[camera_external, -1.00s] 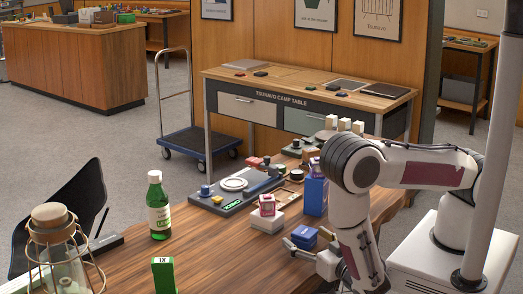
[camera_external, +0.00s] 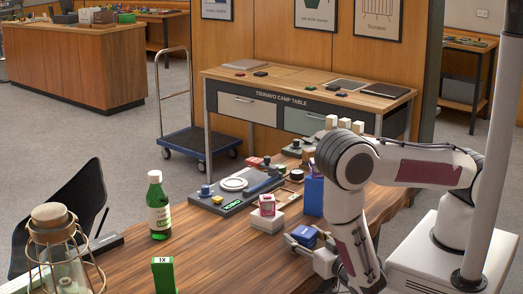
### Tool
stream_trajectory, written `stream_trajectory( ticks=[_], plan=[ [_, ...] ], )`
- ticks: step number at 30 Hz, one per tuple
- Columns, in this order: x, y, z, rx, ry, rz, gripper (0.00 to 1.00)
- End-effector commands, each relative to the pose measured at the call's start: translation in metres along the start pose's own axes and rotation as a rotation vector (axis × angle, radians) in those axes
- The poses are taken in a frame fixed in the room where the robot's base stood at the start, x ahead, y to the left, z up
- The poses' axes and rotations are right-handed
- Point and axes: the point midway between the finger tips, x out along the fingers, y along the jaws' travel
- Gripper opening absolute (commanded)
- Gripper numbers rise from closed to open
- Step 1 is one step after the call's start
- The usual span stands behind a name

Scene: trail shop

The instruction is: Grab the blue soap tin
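The blue soap tin (camera_external: 304,235) is a small blue box at the front right of the wooden table, left of my arm's lower end. My gripper (camera_external: 306,242) reaches in from the right. Its fingers lie on both sides of the tin, against it, and appear shut on it. The tin looks slightly tilted. Its underside is hidden by the near finger, so I cannot tell clearly whether it is off the table.
A white box with a pink-red box (camera_external: 267,205) on it stands just behind the tin. A taller blue box (camera_external: 313,194) stands behind to the right. A green bottle (camera_external: 158,205) and green box (camera_external: 163,274) are left. The front middle of the table (camera_external: 220,260) is clear.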

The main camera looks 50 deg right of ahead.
Motion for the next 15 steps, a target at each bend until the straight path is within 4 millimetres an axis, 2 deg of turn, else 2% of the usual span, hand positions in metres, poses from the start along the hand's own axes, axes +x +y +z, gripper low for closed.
stream_trajectory(
  ticks=[15],
  plan=[
    [-0.0002,-0.0003,-0.0041,0.001,0.001,0.000,0.29]
  ],
)
